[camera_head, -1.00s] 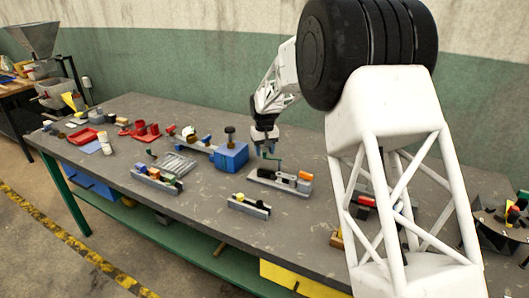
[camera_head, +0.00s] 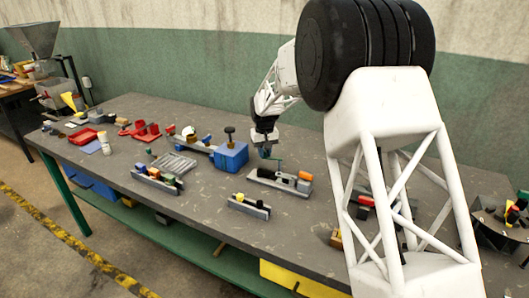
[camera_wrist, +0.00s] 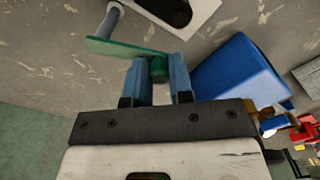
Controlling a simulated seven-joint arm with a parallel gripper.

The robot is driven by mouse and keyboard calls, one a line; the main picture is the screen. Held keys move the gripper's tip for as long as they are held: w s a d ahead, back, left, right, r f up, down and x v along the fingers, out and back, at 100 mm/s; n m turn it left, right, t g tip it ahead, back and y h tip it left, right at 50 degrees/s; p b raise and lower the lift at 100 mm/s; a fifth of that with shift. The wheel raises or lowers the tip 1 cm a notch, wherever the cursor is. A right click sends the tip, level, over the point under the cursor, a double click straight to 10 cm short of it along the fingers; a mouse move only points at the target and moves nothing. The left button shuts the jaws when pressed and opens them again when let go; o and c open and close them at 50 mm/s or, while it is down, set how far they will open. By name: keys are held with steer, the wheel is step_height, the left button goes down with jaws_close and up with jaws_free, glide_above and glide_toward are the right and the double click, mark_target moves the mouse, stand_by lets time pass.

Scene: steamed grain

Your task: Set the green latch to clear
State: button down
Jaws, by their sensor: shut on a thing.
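The green latch (camera_wrist: 118,47) is a flat lever arm with a round green knob (camera_wrist: 158,70) at one end and a grey post at the other. My gripper (camera_wrist: 160,60) has its two blue fingers closed on either side of the knob in the wrist view. In the head view, my gripper (camera_head: 267,151) is low over the far end of a grey base (camera_head: 265,178), and the latch (camera_head: 275,159) shows as a thin green line there. The latch's markings cannot be read.
A blue block (camera_head: 231,157) stands just left of my gripper, and is close beside the fingers in the wrist view (camera_wrist: 238,80). An orange block (camera_head: 305,176) and dark pieces sit on the grey base. Other small fixtures stand to the left and front.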

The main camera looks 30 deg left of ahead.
steer(key=shift+w+m, duration=0.35)
steer(key=shift+m, duration=0.45)
steer(key=c, duration=1)
jaws_free()
steer(key=shift+r, duration=0.1)
steer(key=shift+r, duration=3.85)
